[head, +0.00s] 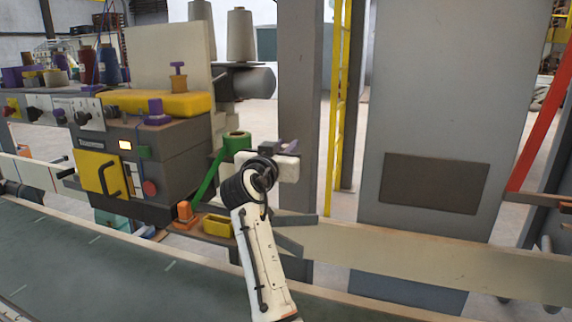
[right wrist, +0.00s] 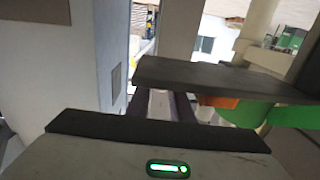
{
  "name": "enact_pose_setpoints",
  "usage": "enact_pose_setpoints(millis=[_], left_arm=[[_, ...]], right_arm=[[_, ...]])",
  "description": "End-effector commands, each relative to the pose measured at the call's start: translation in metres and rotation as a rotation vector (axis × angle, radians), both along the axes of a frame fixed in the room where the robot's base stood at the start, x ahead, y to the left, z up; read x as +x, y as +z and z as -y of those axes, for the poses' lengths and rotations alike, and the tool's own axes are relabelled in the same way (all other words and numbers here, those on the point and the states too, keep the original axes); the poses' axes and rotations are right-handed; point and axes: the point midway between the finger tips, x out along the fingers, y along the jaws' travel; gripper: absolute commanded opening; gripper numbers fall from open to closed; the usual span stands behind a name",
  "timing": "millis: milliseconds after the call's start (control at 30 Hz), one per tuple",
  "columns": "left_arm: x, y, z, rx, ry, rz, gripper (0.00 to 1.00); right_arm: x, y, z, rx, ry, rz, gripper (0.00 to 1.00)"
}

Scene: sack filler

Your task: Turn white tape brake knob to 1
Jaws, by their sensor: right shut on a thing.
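A row of small knobs with pale dial plates sits on the machine's upper front at the left of the head view. The rightmost dark knob (head: 84,117) is on a white plate. The labels and numbers are too small to read, so I cannot tell which is the tape brake knob or its setting. My left gripper is out of view.
The grey machine has a yellow door (head: 95,170) and a red button (head: 150,188). A yellow tray (head: 217,226) and orange piece (head: 185,211) lie below the green strip. A conveyor (head: 110,265) runs along the front. A grey column (head: 440,110) stands at right.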

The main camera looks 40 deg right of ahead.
Motion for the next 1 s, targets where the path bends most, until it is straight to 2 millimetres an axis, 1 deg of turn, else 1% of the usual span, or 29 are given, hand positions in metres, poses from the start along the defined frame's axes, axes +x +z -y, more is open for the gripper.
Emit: enact_pose_setpoints(millis=[33, 200, 433, 700, 733, 800, 833, 1000], left_arm=[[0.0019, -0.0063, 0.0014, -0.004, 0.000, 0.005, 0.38], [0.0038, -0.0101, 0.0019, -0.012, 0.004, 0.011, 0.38], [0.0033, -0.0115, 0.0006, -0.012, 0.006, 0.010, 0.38], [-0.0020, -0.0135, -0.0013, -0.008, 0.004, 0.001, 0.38], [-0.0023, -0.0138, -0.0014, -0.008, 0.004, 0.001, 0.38], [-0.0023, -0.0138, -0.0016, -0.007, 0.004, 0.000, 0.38], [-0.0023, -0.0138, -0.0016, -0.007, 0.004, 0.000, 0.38], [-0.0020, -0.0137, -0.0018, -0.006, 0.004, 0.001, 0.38]], right_arm=[[0.0011, -0.0052, -0.0010, 0.002, -0.017, 0.000, 0.00], [0.0007, -0.0034, -0.0005, 0.002, -0.060, -0.002, 0.00], [0.0003, -0.0010, -0.0002, 0.001, -0.078, -0.003, 0.00], [0.0004, -0.0007, 0.0000, 0.001, -0.078, -0.003, 0.00], [0.0004, -0.0007, 0.0000, 0.001, -0.077, -0.003, 0.23], [0.0004, -0.0006, 0.0001, 0.000, -0.077, -0.002, 0.35], [0.0005, -0.0006, 0.0001, 0.000, -0.077, -0.002, 0.39], [0.0013, 0.0001, -0.0005, -0.001, -0.074, 0.000, 0.39]])
